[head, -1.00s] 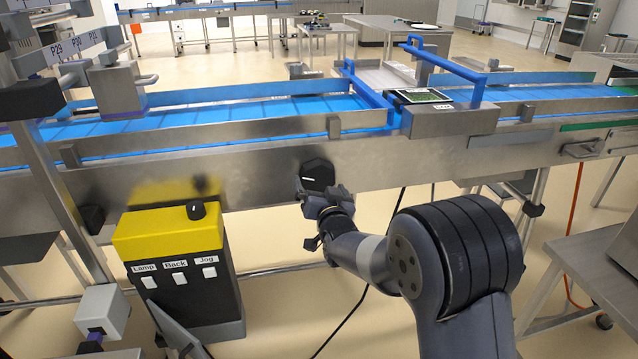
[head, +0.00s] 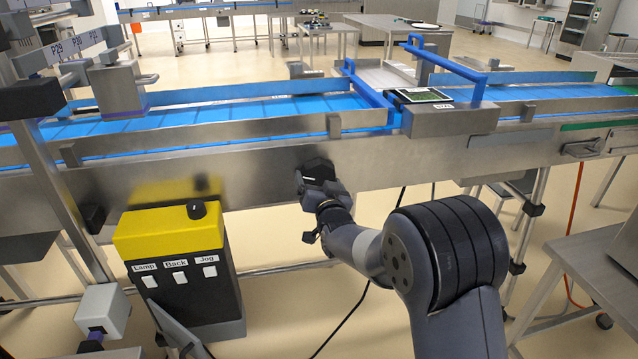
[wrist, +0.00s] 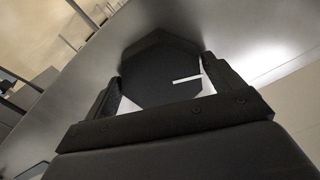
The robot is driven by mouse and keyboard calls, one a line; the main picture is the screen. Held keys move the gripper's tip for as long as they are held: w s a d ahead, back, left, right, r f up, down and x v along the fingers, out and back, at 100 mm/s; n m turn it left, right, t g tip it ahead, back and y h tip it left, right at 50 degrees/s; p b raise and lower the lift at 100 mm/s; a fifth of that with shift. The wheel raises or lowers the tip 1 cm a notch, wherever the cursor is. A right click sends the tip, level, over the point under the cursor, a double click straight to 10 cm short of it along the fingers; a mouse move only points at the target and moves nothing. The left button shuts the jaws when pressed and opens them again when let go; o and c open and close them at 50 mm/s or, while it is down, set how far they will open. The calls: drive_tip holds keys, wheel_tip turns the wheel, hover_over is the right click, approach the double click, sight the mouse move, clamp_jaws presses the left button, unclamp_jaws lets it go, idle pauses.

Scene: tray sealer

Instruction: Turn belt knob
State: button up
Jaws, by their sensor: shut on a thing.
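The belt knob (head: 318,169) is a black, many-sided knob on the steel side panel of the blue conveyor. In the wrist view the knob (wrist: 160,72) fills the space between the two fingers, and a white mark shows on its face, near the right finger. My gripper (head: 308,181) is at the knob in the head view, covering its lower part. In the wrist view my gripper (wrist: 160,85) is shut on the knob, with one finger on each side.
A yellow-topped control box (head: 168,235) with a black knob and Lamp, Back and Jog switches stands left of my arm. The blue belt (head: 200,115) runs above the panel. A steel table (head: 600,265) stands at the right. A black cable hangs below the conveyor.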

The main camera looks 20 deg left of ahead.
drive_tip(key=shift+f+m+b, duration=0.1)
drive_tip(key=shift+m+b, duration=0.2)
drive_tip(key=shift+b, duration=0.25)
drive_tip(key=m+b, duration=0.1)
drive_tip(key=b, duration=0.2)
drive_tip(key=shift+f+m, duration=0.15)
drive_tip(key=shift+m, duration=0.25)
drive_tip(key=m+b, duration=0.3)
drive_tip(key=b, duration=0.1)
drive_tip(key=shift+m, duration=0.3)
drive_tip(key=m+b, duration=0.3)
drive_tip(key=b, duration=0.2)
drive_tip(key=shift+a+m, duration=0.1)
drive_tip(key=shift+m, duration=0.3)
drive_tip(key=m+b, duration=0.5)
drive_tip(key=shift+s+r, duration=0.1)
drive_tip(key=shift+r, duration=0.25)
drive_tip(key=m+b, duration=0.2)
drive_tip(key=m, duration=0.3)
drive_tip(key=shift+r+b, duration=0.25)
drive_tip(key=shift+b, duration=0.15)
drive_tip(key=shift+m, duration=0.3)
drive_tip(key=o, duration=0.8)
drive_tip(key=shift+c, duration=0.2)
